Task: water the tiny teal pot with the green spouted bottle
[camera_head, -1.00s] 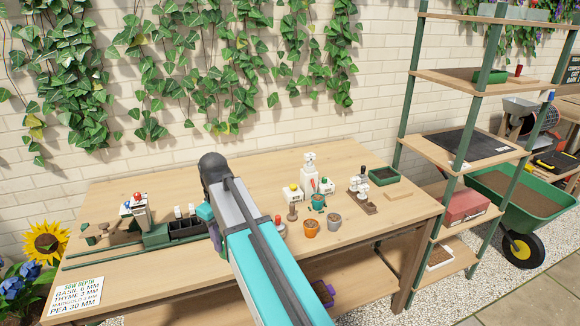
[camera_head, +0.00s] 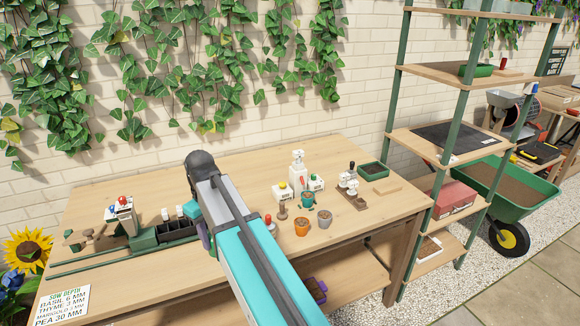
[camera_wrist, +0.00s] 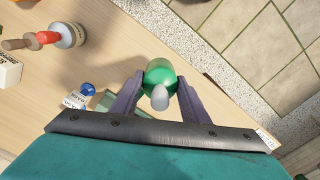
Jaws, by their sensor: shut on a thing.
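My gripper (camera_wrist: 159,79) is shut on the green spouted bottle (camera_wrist: 160,72) in the wrist view, with one dark purple finger on each side. The bottle is seen end-on, with a grey tip towards the camera. In the head view my arm hides the bottle and most of the gripper. The tiny teal pot (camera_head: 308,200) stands on the bench right of my arm, with brown soil in it. It is behind an orange pot (camera_head: 301,227) and a grey pot (camera_head: 324,219). I cannot make out the teal pot in the wrist view.
A green tray (camera_head: 374,171) is at the back right. Black seed cells (camera_head: 176,229) stand left of my arm.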

